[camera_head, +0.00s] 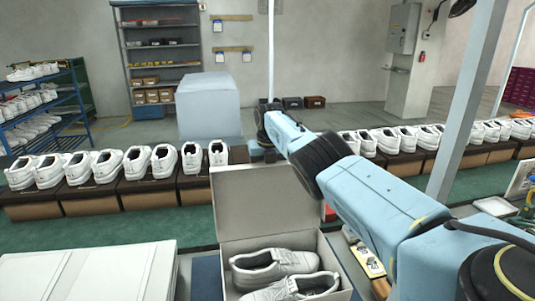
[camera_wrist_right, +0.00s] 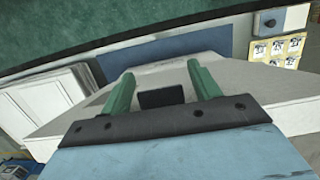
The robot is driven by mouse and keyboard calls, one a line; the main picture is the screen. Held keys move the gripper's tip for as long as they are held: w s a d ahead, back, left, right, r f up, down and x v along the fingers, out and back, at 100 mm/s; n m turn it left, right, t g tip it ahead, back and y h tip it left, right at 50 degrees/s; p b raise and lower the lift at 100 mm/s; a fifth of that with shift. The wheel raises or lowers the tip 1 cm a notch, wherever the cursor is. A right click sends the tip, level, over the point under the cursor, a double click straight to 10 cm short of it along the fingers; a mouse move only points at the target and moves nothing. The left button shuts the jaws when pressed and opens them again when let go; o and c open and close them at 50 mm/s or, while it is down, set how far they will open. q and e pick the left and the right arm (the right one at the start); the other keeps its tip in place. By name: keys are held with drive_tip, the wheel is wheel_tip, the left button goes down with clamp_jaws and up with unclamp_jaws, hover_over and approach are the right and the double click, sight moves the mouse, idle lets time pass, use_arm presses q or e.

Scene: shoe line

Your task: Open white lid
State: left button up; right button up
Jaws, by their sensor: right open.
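A pale grey-white shoe box (camera_head: 345,278) is in the lower middle of the head view. Its lid (camera_head: 262,203) stands raised at the back, inner face toward me. A pair of light grey shoes (camera_head: 280,270) lies inside. My right arm reaches from the right over to the far side of the lid. My right gripper's fingers are hidden there in the head view. In the right wrist view, my right gripper (camera_wrist_right: 163,88) has its two green fingers spread, with the pale lid surface (camera_wrist_right: 250,112) close below them. I cannot tell whether they touch it. My left gripper is not in view.
A closed white box (camera_head: 85,272) lies at the left of the work table. Behind, white shoes stand on brown boxes (camera_head: 95,197) along a green conveyor (camera_head: 110,228). Yellow-labelled items (camera_head: 366,262) lie right of the box. A grey post (camera_head: 468,95) stands at right.

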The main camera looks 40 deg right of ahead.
drive_tip(key=shift+r+p, duration=0.3)
drive_tip(key=shift+r, duration=0.25)
drive_tip(key=r, duration=0.3)
drive_tip(key=s+a+r, duration=0.1)
drive_tip(key=r, duration=0.3)
drive_tip(key=s+r, duration=0.1)
drive_tip(key=r, duration=0.3)
drive_tip(key=shift+a+r+p, duration=0.15)
drive_tip(key=shift+r+p, duration=0.05)
drive_tip(key=shift+p, duration=0.1)
